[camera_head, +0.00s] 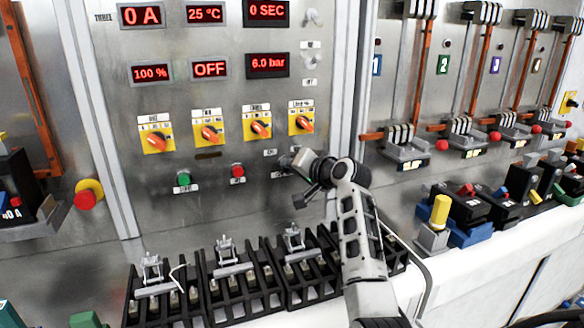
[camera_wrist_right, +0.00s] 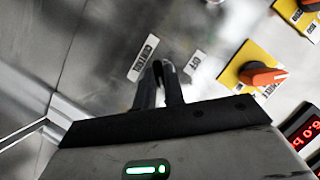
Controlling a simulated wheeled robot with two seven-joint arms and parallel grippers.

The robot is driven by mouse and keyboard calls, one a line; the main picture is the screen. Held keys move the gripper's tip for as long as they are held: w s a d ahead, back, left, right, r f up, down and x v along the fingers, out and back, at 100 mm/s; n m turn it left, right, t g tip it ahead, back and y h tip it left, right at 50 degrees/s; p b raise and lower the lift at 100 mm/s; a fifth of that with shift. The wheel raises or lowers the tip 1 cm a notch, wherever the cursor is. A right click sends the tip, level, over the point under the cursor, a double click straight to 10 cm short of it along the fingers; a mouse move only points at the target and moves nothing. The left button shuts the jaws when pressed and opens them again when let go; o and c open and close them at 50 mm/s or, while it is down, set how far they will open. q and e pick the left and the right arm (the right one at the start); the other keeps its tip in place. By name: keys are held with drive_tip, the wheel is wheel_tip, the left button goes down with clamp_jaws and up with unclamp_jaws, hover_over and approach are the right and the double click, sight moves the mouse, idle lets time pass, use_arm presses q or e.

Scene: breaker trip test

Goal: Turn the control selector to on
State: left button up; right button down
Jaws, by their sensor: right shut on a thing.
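My right gripper (camera_head: 288,162) reaches the panel just right of the red push button (camera_head: 238,171). In the right wrist view its fingers (camera_wrist_right: 160,78) are shut on the control selector, against the panel face. The selector's small dark knob is mostly hidden between the fingers, so its exact angle cannot be told. A label reading CONTROL (camera_wrist_right: 144,58) and one reading OFF (camera_wrist_right: 194,64) are beside the fingertips. A display on the panel (camera_head: 209,69) reads OFF. My left gripper is not in view.
Orange knobs on yellow plates (camera_head: 258,125) form a row above the gripper. A green button (camera_head: 184,179) is at the lower left. Black breaker units (camera_head: 228,270) stand on the white ledge below. Levers and bus bars fill the right-hand panel.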

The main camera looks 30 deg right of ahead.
drive_tip(key=c, duration=1.5)
unclamp_jaws()
use_arm(q)
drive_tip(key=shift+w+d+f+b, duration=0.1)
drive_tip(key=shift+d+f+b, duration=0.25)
drive_tip(key=shift+b, duration=0.7)
use_arm(e)
drive_tip(key=v, duration=1.6)
drive_tip(key=shift+r, duration=0.1)
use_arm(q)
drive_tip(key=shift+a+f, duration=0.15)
